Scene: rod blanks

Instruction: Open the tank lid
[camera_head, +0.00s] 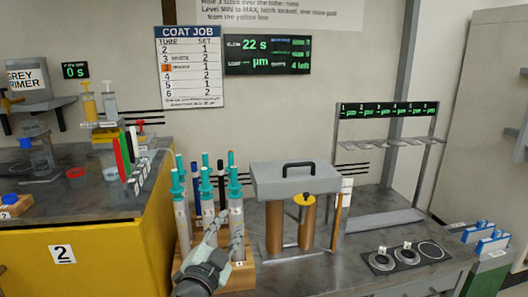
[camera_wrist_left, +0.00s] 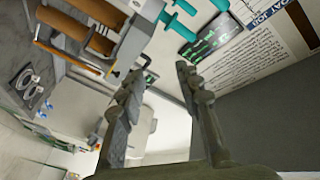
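The tank lid (camera_head: 285,184) is a flat grey slab with a black bar handle (camera_head: 298,166) on top. It lies level and closed over the tank, whose copper-brown cylinders (camera_head: 275,228) show below it in the head view. My left gripper (camera_head: 226,234) is in front of the syringe rack, left of the lid and lower than it, apart from the handle. In the left wrist view its two fingers (camera_wrist_left: 158,82) are spread with nothing between them. That view also shows brown cylinders (camera_wrist_left: 92,38) beside a grey part at upper left. My right gripper is not in view.
Several teal-capped syringes (camera_head: 236,215) stand in a wooden rack close to my left gripper. A yellow cabinet (camera_head: 110,255) is at left. A grey stand (camera_head: 385,216) and a dark plate with round seats (camera_head: 408,256) are to the right. Air above the lid is clear.

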